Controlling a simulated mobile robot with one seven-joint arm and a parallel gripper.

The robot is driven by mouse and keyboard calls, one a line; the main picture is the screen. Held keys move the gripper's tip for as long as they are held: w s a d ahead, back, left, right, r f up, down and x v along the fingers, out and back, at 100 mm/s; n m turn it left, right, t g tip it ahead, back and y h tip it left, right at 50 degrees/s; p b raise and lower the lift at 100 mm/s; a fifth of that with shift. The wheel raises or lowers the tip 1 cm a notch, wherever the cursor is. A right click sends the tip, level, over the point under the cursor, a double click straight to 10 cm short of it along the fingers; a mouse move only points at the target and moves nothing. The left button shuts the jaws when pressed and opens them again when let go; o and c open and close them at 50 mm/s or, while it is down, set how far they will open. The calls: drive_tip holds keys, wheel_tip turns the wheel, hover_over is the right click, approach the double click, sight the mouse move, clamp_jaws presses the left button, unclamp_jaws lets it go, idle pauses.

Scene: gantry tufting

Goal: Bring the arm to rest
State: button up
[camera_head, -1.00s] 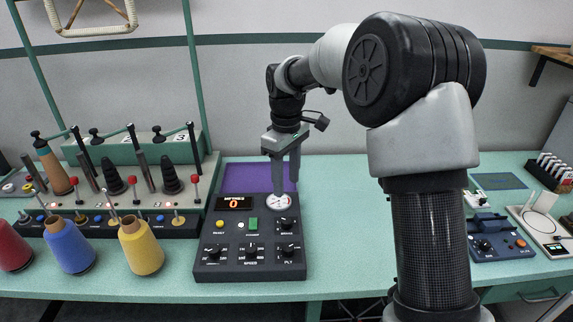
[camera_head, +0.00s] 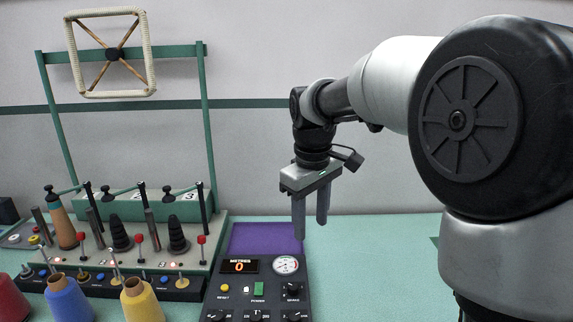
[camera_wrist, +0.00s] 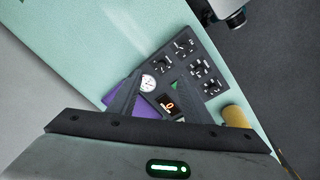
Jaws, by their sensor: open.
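My gripper (camera_head: 311,216) is open and empty, with both fingers pointing down. It hangs above the bench, near the back right of the dark control panel (camera_head: 210,291) with knobs, a dial and a lit display reading 0. In the wrist view my gripper (camera_wrist: 153,92) spans the lower middle, and the panel (camera_wrist: 187,62) lies beyond and between its fingers. My arm comes in from the right, bent over the bench. I see nothing held or touched by the fingers.
A purple mat (camera_head: 262,238) lies behind the panel. To the left stands a spool rack (camera_head: 88,272) with posts and cones, under a green frame (camera_head: 207,130) carrying a square reel (camera_head: 113,53). Yellow (camera_head: 142,302) and blue (camera_head: 68,302) cones stand in front. The bench (camera_head: 375,240) right of the panel is clear.

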drive_tip(key=s+d+r+m+t+p, duration=0.1)
drive_tip(key=s+d+r+m, duration=0.15)
drive_tip(key=s, duration=0.35)
drive_tip(key=s+d+r+m+t, duration=0.1)
drive_tip(key=s+d+r, duration=0.2)
drive_tip(key=s+r, duration=0.15)
drive_tip(key=s+d+f+m+t+p, duration=0.1)
drive_tip(key=s+m, duration=0.4)
drive_tip(key=s, duration=0.7)
drive_tip(key=shift+s+d+f+t, duration=0.35)
drive_tip(key=shift+d+f+t, duration=0.25)
drive_tip(key=shift+d+f, duration=0.25)
